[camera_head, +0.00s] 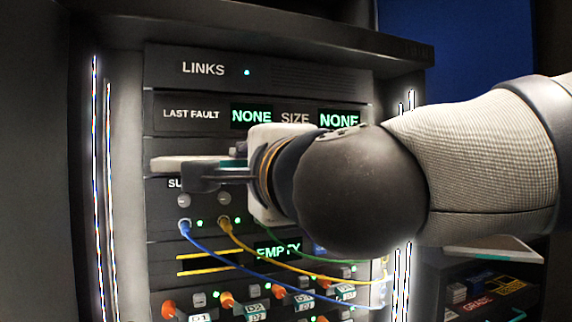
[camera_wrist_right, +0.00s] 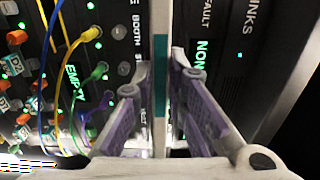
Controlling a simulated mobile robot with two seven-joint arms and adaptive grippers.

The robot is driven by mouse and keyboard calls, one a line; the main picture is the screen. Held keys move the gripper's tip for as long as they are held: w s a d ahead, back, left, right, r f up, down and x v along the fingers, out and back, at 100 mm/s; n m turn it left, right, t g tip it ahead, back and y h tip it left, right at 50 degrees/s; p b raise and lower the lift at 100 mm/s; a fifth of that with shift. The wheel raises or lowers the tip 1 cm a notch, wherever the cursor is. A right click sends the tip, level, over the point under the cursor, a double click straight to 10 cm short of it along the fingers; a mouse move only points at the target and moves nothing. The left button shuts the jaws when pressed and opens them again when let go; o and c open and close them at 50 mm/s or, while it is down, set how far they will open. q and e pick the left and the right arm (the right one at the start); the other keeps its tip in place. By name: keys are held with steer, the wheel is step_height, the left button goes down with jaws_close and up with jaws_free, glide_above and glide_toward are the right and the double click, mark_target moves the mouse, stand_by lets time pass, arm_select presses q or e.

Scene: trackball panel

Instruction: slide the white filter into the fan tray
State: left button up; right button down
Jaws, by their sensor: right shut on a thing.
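The white filter (camera_head: 185,163) is a thin flat slab with a teal strip, in front of the rack between the LAST FAULT row and the row below. My right gripper (camera_head: 205,177) is shut on it. In the right wrist view the filter (camera_wrist_right: 160,35) stands edge-on between the two fingers of my right gripper (camera_wrist_right: 161,88). I cannot make out the fan tray for certain; the filter, gripper and arm cover part of the rack there. I cannot tell whether the filter's far edge is inside a slot. My left gripper is not in view.
The rack has a LINKS panel (camera_head: 255,72) at the top and a LAST FAULT display (camera_head: 190,114) below it. A blue cable (camera_head: 240,268) and a yellow cable (camera_head: 260,257) hang just below my gripper, with a green one near. Orange plugs (camera_head: 227,299) stick out lower down.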

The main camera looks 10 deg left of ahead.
steer(key=shift+b+x, duration=0.35)
steer(key=shift+x, duration=6.05)
steer(key=c, duration=1.5)
jaws_free()
steer(key=shift+f, duration=0.1)
steer(key=shift+c, duration=0.2)
steer(key=v, duration=1.2)
steer(key=shift+s, duration=0.1)
